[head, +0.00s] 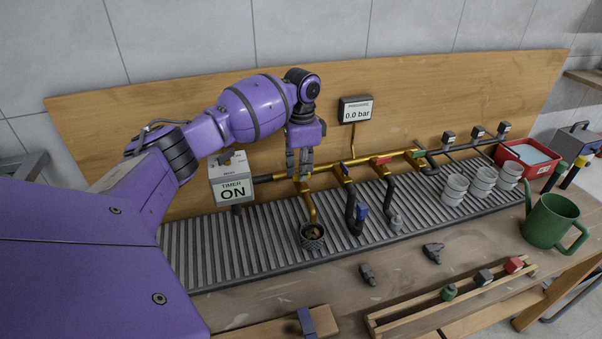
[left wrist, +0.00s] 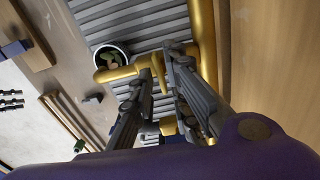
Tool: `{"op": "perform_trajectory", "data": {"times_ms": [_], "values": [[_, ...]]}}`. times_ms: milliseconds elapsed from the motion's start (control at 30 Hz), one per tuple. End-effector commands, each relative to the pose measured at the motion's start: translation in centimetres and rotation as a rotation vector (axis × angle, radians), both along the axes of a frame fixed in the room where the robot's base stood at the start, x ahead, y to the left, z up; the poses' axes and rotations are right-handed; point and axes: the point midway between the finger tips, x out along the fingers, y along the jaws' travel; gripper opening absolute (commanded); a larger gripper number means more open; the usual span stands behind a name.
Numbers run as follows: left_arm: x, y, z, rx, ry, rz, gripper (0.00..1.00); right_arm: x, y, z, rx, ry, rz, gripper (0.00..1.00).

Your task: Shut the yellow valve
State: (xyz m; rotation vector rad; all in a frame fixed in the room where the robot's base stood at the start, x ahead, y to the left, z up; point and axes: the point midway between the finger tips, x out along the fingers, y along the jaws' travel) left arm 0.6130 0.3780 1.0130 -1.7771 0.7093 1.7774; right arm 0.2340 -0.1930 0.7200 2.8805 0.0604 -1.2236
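The yellow valve (left wrist: 159,74) is on the first branch of the brass pipe (head: 327,180), above a spout that points down at a dark pot (head: 312,236). In the head view my left gripper (head: 300,174) points down at this valve, and its fingers hide most of the handle. In the left wrist view the two fingertips (left wrist: 158,70) are close together, one on each side of the yellow handle, and appear to touch it. My right gripper is in neither view.
A timer box (head: 233,188) reading ON stands left of the gripper. A gauge (head: 356,110) reads 0.0 bar. Blue (head: 344,168), red (head: 381,161) and green (head: 416,153) valves follow to the right. White pots (head: 454,190) and a green watering can (head: 551,222) stand further right.

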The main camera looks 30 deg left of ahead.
Motion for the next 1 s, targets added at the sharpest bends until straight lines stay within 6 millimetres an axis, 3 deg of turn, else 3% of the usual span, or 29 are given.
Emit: {"op": "perform_trajectory", "data": {"times_ms": [300, 767, 1000], "values": [[0.0, 0.0, 0.3, 0.0, -0.001, 0.002, 0.18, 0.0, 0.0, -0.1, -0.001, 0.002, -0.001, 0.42], [0.1, 0.0, 4.9, -0.001, -0.005, 0.002, 0.18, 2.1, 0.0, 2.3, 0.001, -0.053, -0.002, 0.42], [0.0, 0.0, 6.7, 0.0, -0.001, 0.002, 0.18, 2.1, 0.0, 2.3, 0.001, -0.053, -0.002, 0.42]]}}
